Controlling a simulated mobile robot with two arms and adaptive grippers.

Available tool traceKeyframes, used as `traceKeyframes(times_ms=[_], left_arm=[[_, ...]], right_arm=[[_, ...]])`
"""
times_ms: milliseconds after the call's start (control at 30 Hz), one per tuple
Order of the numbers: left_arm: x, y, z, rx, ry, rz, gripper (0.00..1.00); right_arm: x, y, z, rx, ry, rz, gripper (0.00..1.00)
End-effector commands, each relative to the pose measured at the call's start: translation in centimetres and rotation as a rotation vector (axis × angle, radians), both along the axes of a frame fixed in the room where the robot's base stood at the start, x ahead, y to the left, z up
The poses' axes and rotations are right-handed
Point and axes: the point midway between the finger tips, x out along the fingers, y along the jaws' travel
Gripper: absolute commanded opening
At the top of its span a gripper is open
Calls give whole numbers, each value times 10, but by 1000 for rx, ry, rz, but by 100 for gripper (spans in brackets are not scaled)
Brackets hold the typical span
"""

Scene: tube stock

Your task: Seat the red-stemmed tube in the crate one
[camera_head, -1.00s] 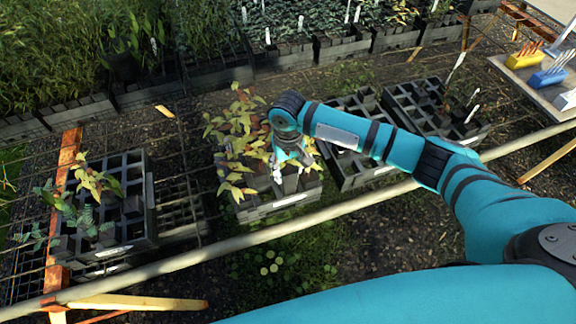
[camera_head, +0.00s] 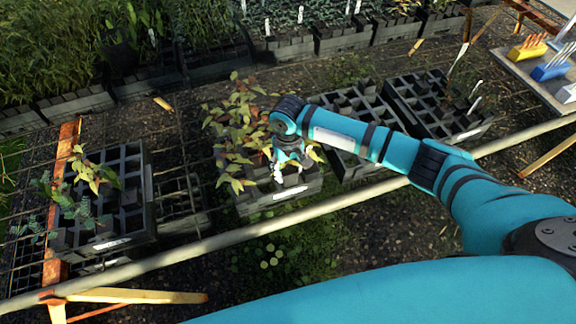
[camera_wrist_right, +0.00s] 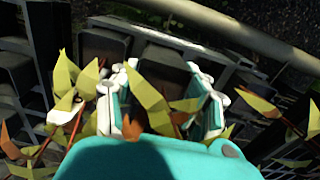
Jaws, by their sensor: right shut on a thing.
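My right gripper (camera_head: 284,170) is low over the front right part of the middle crate (camera_head: 262,207). Leafy plants with yellow-green leaves (camera_head: 235,130) fill much of that crate. In the right wrist view, my right gripper (camera_wrist_right: 165,105) points down among the leaves, its pale fingers either side of a dark tube (camera_wrist_right: 163,72). It is shut on this tube. Reddish stems and leaves show around the fingers. Leaves and the gripper hide the tube's lower end, so I cannot tell how deep it sits. My left gripper is out of view.
A crate with a few plants (camera_head: 135,215) stands at left. Two dark crates (camera_head: 350,165) (camera_head: 465,135) stand to the right. A pale rail (camera_head: 225,232) runs in front. Planted trays line the back. A bench with coloured blocks (camera_head: 550,75) is at far right.

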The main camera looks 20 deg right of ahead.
Motion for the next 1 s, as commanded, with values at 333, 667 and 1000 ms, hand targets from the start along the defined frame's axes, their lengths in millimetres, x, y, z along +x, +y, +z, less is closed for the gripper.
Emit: traceKeyframes(times_ms=[333, 667, 1000], left_arm=[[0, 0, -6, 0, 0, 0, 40], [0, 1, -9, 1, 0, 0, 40], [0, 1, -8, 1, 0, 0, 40]], right_arm=[[0, 1, -14, 2, -1, 0, 7], [0, 0, -24, 1, -1, 0, 7], [0, 0, -24, 1, -1, 0, 7]])
